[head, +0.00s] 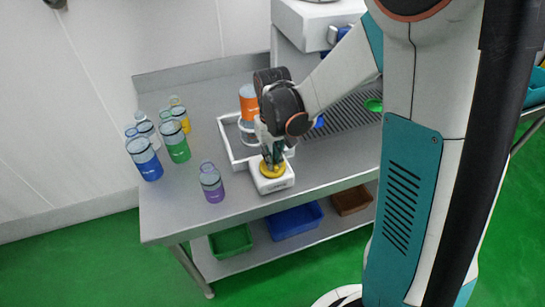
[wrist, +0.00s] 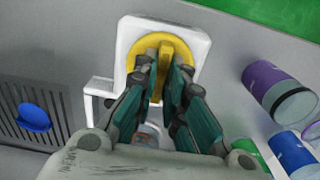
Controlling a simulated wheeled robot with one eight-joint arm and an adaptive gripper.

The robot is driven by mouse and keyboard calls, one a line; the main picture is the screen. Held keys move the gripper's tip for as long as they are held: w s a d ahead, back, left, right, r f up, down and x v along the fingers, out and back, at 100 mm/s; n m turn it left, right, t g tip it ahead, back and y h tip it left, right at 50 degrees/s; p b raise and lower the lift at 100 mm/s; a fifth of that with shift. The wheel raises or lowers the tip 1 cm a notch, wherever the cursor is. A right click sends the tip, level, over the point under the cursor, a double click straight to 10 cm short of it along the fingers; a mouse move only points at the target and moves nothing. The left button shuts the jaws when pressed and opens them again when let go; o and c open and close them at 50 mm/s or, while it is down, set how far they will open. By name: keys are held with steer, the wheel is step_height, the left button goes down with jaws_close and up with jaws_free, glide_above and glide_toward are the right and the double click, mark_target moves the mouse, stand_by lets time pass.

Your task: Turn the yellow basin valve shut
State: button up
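The yellow basin valve (head: 272,171) is a round knob with a raised bar, on a white block at the table's front edge. It also shows at the top middle of the wrist view (wrist: 166,47). My gripper (head: 269,157) points down onto it. The lower part of the knob is hidden by the fingers. The bar runs roughly in line with the fingers.
A white basin (head: 229,146) with an orange-and-white cylinder (head: 249,103) stands behind the valve. A purple bottle (head: 211,184) stands left of it. Several blue, green and yellow bottles (head: 146,160) stand farther left. A drain grate (head: 350,113) lies right. Crates (head: 294,221) sit below.

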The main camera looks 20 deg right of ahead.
steer(key=o, duration=0.4)
step_height(320, 180, up, 12)
stand_by(0.6)
stand_by(0.3)
steer(key=shift+s+r+t, duration=0.8)
steer(key=shift+s+t, duration=0.4)
steer(key=shift+s, duration=1.4)
steer(key=shift+s+r+t, duration=0.85)
steer(key=shift+s+t, duration=0.35)
steer(key=shift+s, duration=1.35)
steer(key=shift+s+r+t, duration=0.8)
steer(key=shift+s+t, duration=0.4)
steer(key=shift+s, duration=1.4)
